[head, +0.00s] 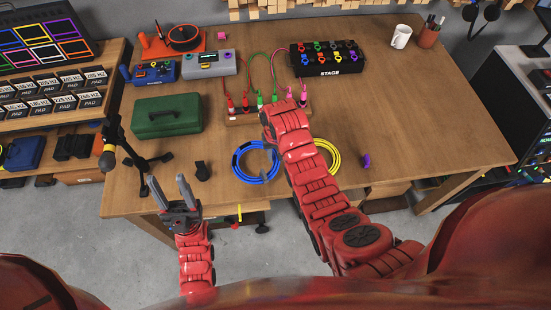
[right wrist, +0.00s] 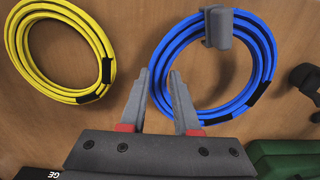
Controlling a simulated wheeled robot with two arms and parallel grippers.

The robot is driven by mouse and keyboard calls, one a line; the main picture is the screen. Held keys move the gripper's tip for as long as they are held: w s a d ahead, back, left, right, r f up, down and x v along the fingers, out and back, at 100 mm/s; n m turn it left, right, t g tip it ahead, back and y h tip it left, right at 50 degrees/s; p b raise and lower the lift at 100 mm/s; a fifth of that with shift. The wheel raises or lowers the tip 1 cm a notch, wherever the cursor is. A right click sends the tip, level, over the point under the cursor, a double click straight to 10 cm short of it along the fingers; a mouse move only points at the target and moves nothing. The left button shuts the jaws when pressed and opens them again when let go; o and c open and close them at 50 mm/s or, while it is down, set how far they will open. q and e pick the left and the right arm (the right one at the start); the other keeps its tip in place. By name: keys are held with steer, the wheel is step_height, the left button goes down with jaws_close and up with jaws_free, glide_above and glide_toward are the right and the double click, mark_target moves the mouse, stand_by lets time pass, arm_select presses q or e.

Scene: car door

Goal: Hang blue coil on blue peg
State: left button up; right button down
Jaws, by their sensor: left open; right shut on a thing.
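The blue coil (head: 236,170) lies on the wooden table near its front edge. It also shows in the right wrist view (right wrist: 266,62), where a grey block-like piece overlaps its upper edge. My right gripper (right wrist: 158,72) is shut on the left side of the blue coil, whose strands pass between its fingertips. My left gripper (head: 168,184) is open and empty, in front of the table's front edge. I cannot make out a blue peg in either view.
A yellow coil (head: 337,165) lies right of the blue one, partly behind my right arm. A green case (head: 166,117), a black tripod (head: 138,150) and a small black clip (head: 202,171) are at left. A cable box (head: 240,119) stands behind. The table's right side is mostly clear.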

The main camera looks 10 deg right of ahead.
steer(key=shift+w+f+p, duration=0.15)
steer(key=shift+f+p, duration=0.05)
steer(key=shift+p, duration=0.15)
step_height(320, 180, down, 2)
steer(key=shift+f+p, duration=0.2)
steer(key=shift+p, duration=0.35)
steer(key=shift+w+f, duration=0.1)
steer(key=shift+f, duration=0.1)
steer(key=c, duration=0.6)
jaws_free()
steer(key=shift+f, duration=0.1)
steer(key=shift+c, duration=0.2)
